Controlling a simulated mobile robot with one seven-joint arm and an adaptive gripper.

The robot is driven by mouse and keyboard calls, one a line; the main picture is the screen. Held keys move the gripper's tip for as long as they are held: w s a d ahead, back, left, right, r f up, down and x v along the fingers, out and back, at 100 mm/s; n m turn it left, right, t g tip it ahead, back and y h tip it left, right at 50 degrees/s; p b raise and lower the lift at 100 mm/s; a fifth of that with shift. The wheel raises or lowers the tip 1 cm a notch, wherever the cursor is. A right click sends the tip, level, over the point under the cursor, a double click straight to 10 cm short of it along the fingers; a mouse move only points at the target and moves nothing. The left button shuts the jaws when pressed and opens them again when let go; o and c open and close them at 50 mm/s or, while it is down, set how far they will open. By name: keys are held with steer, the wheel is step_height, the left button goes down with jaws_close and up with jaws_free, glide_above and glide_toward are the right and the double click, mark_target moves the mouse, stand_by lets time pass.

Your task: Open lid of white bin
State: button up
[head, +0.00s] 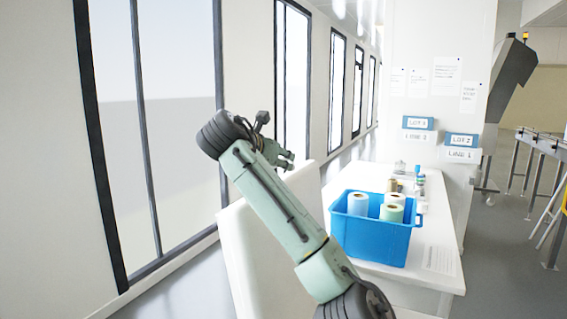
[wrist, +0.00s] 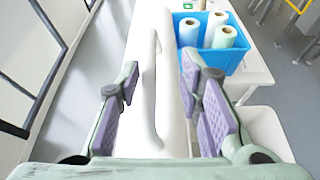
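A large white panel (head: 250,250), apparently the raised lid of the white bin, stands steeply beside the table in the head view. My arm hides much of it. In the wrist view the white panel (wrist: 165,30) runs up the middle, with a narrow raised ridge along it. A white rounded shape (wrist: 268,128) at the lower right of that view may be part of the bin; I cannot tell. My gripper (wrist: 162,112) is open, its purple pads wide apart with the panel in view between them. In the head view my gripper (head: 284,160) is near the panel's top edge; contact is unclear.
A white table (head: 440,260) stands to the right, with a blue crate (head: 370,240) holding several rolls. Small bottles (head: 400,182) stand behind it. A windowed wall (head: 170,130) runs along the left, with clear grey floor (wrist: 85,75) beside it.

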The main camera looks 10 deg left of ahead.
steer(key=v, duration=0.8)
steer(key=shift+f, duration=0.1)
